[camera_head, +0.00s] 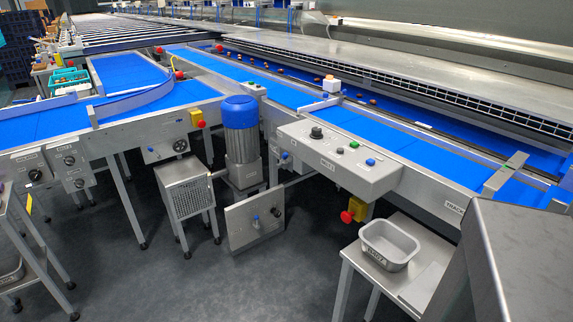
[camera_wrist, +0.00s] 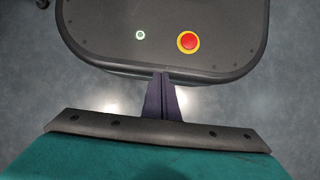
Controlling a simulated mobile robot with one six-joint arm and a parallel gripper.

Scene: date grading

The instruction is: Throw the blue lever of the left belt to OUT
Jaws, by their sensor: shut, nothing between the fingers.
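The left belt (camera_head: 125,72) is blue and curves behind a metal guide. My gripper (camera_wrist: 162,76) shows only in the wrist view, its dark fingers together and empty. It is away from the panel and touches no lever that I can see.
A blue-topped motor (camera_head: 240,112) stands just behind the panel. A console (camera_head: 338,165) with knobs and a blue button is on the right belt's side. A metal tin (camera_head: 389,245) sits on a small table at lower right. Grey floor is free in front of the panel.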

